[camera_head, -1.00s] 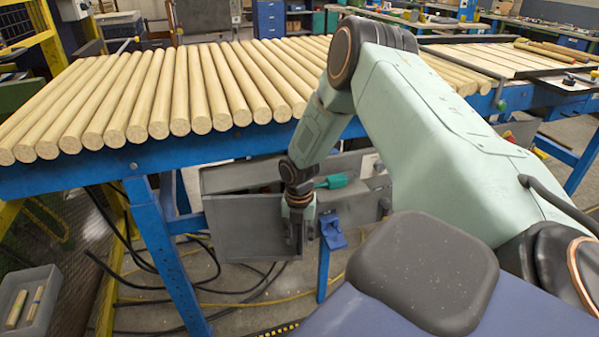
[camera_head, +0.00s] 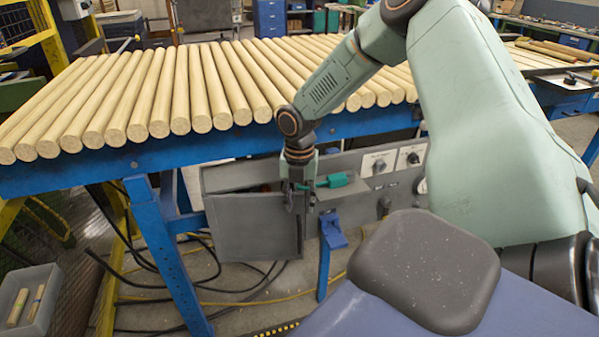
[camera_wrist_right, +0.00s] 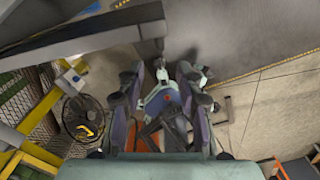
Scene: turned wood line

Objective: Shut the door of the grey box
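The grey box (camera_head: 350,168) is fixed under the front edge of the blue roller table. Its flat grey door (camera_head: 250,230) stands open, swung out toward me at the box's left part, with a dark gap above its top edge. My right gripper (camera_head: 297,203) points down at the door's upper right corner. I cannot tell whether it touches the door. In the right wrist view the fingers (camera_wrist_right: 163,85) are apart with nothing gripped between them, and a broad grey panel (camera_wrist_right: 240,40), probably the door, lies just beyond them. My left gripper is out of view.
The blue table leg (camera_head: 165,250) stands left of the door. Cables (camera_head: 235,290) lie on the floor below. A grey bin (camera_head: 30,300) stands at far left.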

